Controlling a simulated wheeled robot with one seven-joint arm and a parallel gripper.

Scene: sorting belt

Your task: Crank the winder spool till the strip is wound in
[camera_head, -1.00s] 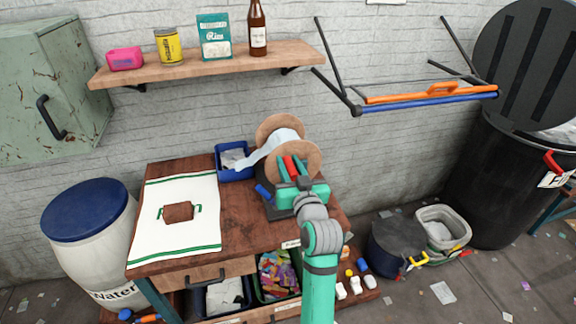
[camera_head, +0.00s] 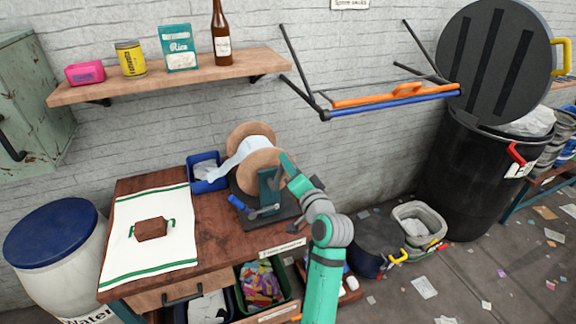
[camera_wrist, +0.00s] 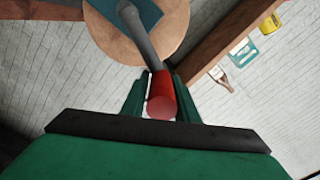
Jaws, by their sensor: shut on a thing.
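The winder spool has two round brown flanges (camera_head: 262,166) on a dark stand at the back of the wooden bench. A pale strip (camera_head: 236,156) runs from the spool down left to the blue bin. In the wrist view, a red crank grip (camera_wrist: 161,96) sits at the end of a grey rod, in front of the brown flange (camera_wrist: 176,28). My gripper (camera_wrist: 159,97) is shut on the red grip, a finger on each side. In the head view my gripper (camera_head: 290,168) is at the flange's right edge, and the grip is hidden there. A blue-handled lever (camera_head: 238,204) sits at the stand's front.
A blue bin (camera_head: 199,186) stands left of the spool. A white towel (camera_head: 120,232) with a brown block (camera_head: 151,229) covers the bench's left part. A shelf (camera_head: 170,82) and a folded rack (camera_head: 395,98) are on the wall above.

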